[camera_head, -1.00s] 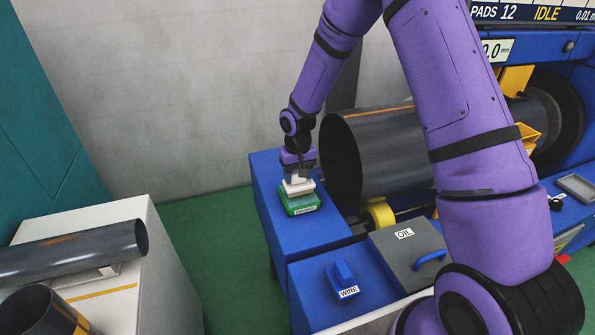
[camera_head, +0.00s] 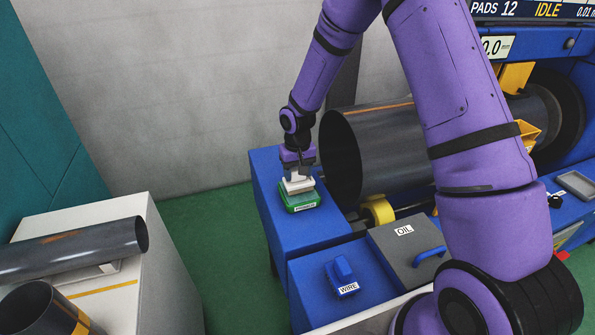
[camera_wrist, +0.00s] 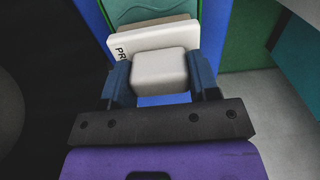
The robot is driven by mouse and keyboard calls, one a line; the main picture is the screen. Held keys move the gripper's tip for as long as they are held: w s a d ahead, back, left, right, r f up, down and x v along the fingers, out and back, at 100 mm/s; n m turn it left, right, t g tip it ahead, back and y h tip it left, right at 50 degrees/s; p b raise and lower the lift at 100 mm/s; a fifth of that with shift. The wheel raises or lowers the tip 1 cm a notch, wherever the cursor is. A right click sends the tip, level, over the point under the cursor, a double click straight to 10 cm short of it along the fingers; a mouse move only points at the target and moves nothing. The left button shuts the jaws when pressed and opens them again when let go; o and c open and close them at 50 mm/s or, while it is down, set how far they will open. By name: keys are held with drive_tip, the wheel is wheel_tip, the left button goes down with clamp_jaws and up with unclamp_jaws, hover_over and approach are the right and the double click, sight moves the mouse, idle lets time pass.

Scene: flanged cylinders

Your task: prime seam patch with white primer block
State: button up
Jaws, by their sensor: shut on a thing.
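The white primer block (camera_head: 298,185) is at the green tray labelled PRIMER (camera_head: 301,203), on the blue bench at centre. My gripper (camera_head: 297,172) points down over the tray and is shut on the block's pale grip. In the wrist view my gripper (camera_wrist: 162,84) has one blue finger on each side of the grip of the white primer block (camera_wrist: 160,70). The block's wider plate and part of its lettering show behind the grip. I cannot tell whether the block touches the tray. A large dark pipe (camera_head: 385,160) lies right of the tray, with an orange-brown streak along its top. I cannot make out a seam patch for certain.
A blue block labelled WIRE (camera_head: 343,272) and a grey lidded box labelled OIL (camera_head: 410,248) stand nearer on the bench. A yellow roller (camera_head: 378,214) sits under the pipe's open end. Two smaller pipes (camera_head: 75,250) rest on a white stand at left, across a green floor gap.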

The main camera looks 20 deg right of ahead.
drive_tip(key=shift+f, duration=0.4)
idle(1.2)
drive_tip(key=shift+r, duration=3.55)
